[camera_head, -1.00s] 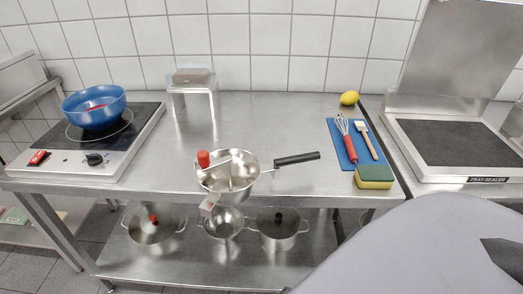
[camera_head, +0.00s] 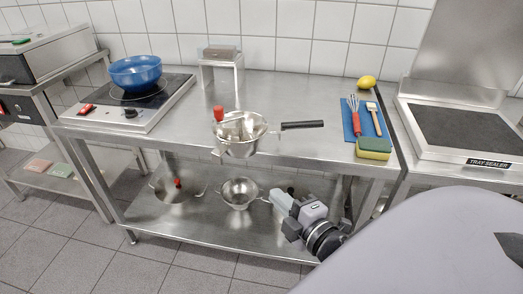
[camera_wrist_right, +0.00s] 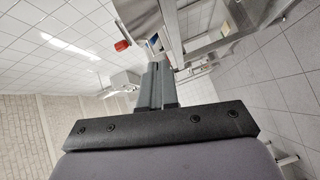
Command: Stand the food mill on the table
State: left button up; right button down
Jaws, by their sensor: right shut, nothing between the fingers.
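The food mill (camera_head: 237,138) is a steel bowl with a red knob on its crank and a black handle pointing right. It is upright, mouth up, at the front edge of the steel table (camera_head: 300,97); its base overlaps the edge in the head view, so how it rests there is unclear. My right gripper (camera_head: 281,203) is shut and empty, below the tabletop and in front of the lower shelf, right of and apart from the mill. Its shut fingers (camera_wrist_right: 156,82) also show in the right wrist view, with a small red part (camera_wrist_right: 122,45) beyond. My left gripper is out of view.
A hob (camera_head: 130,105) with a blue bowl (camera_head: 136,71) is at left. A blue mat with whisk and brush, a sponge (camera_head: 373,149) and a lemon (camera_head: 366,82) are at right. The shelf holds a colander (camera_head: 239,192) and pots. The table's middle is clear.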

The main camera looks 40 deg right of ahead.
notch_tip(320, 180, up, 3)
jog(key=n+t, duration=0.1)
jog(key=n, duration=0.1)
jog(key=p, duration=0.2)
send_near(253, 141)
jog(key=w+a, duration=0.3)
jog(key=w, duration=0.1)
jog(key=shift+w+d+n, duration=0.3)
jog(key=shift+w+d, duration=0.6)
jog(key=shift+d, duration=0.25)
jog(key=shift+w+d, duration=0.4)
jog(key=shift+d, duration=0.1)
